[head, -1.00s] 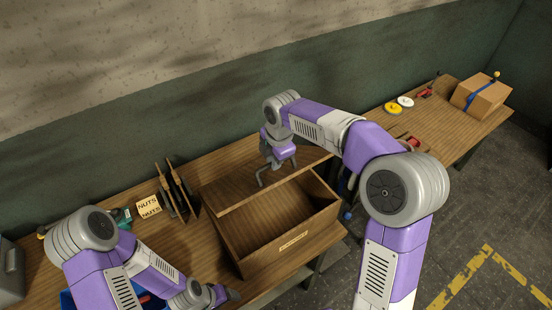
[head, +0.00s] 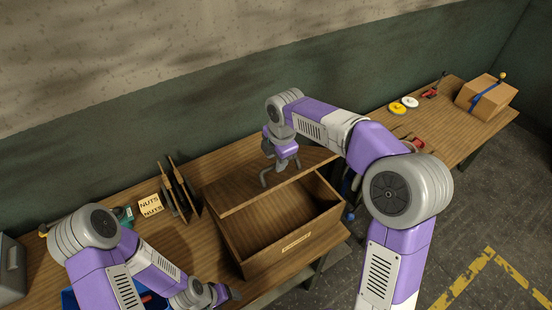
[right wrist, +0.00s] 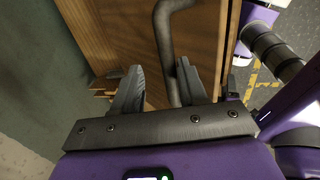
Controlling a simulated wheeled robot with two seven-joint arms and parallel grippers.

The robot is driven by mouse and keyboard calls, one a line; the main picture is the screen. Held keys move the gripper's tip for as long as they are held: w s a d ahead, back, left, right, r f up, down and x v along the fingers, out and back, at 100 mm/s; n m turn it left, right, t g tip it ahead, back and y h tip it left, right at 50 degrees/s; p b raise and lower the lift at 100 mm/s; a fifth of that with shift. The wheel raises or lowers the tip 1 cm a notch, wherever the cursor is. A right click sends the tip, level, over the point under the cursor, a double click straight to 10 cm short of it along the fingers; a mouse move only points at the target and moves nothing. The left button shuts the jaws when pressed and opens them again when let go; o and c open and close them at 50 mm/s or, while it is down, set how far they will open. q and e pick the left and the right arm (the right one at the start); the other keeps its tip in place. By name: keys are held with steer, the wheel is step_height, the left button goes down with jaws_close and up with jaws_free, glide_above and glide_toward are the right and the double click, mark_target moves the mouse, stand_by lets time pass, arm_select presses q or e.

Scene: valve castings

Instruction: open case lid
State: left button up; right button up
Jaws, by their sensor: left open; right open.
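The wooden case (head: 296,242) stands on the bench with its top open, and its inside shows. Its lid (head: 240,198) is raised along the back side and leans at a tilt. My right gripper (head: 281,176) is at the lid, with its jaws open. In the right wrist view, the grey bar handle (right wrist: 164,35) on the lid's wooden face runs down between the open fingers of the right gripper (right wrist: 160,88), nearer the right finger. My left gripper (head: 228,293) is low at the bench front, left of the case and apart from it.
A box marked NUTS (head: 150,205) and a dark wooden rack (head: 180,190) stand left of the case. A blue bin is partly hidden by my left arm. A cardboard box (head: 486,97) and yellow and white discs (head: 403,105) lie at the far right.

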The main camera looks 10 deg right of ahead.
step_height(320, 180, up, 7)
steer(key=s, duration=0.1)
steer(key=shift+s+d, duration=0.25)
steer(key=shift+s, duration=0.05)
arm_select(q)
steer(key=shift+s, duration=0.15)
